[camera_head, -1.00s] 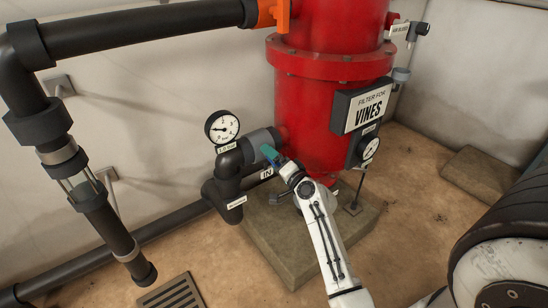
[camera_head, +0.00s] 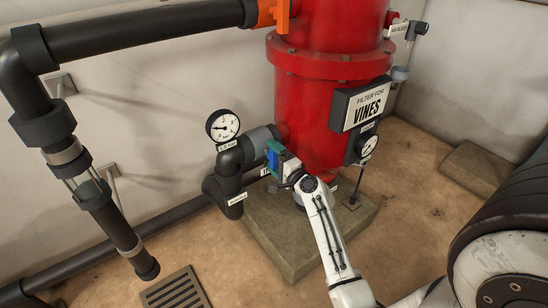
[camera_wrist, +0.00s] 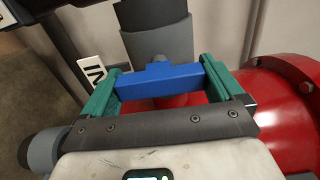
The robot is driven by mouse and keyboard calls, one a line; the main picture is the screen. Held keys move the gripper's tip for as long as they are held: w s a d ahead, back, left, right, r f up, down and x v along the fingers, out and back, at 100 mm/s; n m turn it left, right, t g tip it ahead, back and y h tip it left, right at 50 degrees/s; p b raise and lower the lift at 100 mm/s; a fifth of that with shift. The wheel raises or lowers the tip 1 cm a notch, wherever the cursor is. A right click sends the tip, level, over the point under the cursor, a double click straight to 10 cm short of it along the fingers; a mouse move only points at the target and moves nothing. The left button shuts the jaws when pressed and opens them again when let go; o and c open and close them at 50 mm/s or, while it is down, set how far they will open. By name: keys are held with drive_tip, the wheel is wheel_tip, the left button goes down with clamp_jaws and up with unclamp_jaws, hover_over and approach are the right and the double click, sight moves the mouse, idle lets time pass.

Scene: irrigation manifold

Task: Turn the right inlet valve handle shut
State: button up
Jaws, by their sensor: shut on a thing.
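The blue valve handle (camera_head: 273,160) sits on the grey inlet pipe (camera_head: 262,140) at the left side of the red filter tank, and stands close to upright in the head view. In the wrist view the blue handle (camera_wrist: 157,84) is a straight bar across the pipe. My gripper (camera_wrist: 162,74) has one green finger at each end of the bar and is shut on it. In the head view my gripper (camera_head: 279,157) is small and its fingers are partly hidden. A white IN label (camera_wrist: 96,72) is beside the left finger.
The red filter tank (camera_head: 320,135) stands close behind my gripper on a stone slab (camera_head: 285,250). A pressure gauge (camera_head: 223,126) is at the upper left of the handle. A floor grate (camera_head: 175,290) lies at the lower left.

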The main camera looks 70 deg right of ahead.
drive_tip(key=shift+f, duration=0.1)
drive_tip(key=o, duration=0.7)
drive_tip(key=shift+s, duration=0.1)
drive_tip(key=v, duration=1)
drive_tip(key=shift+s+a, duration=0.25)
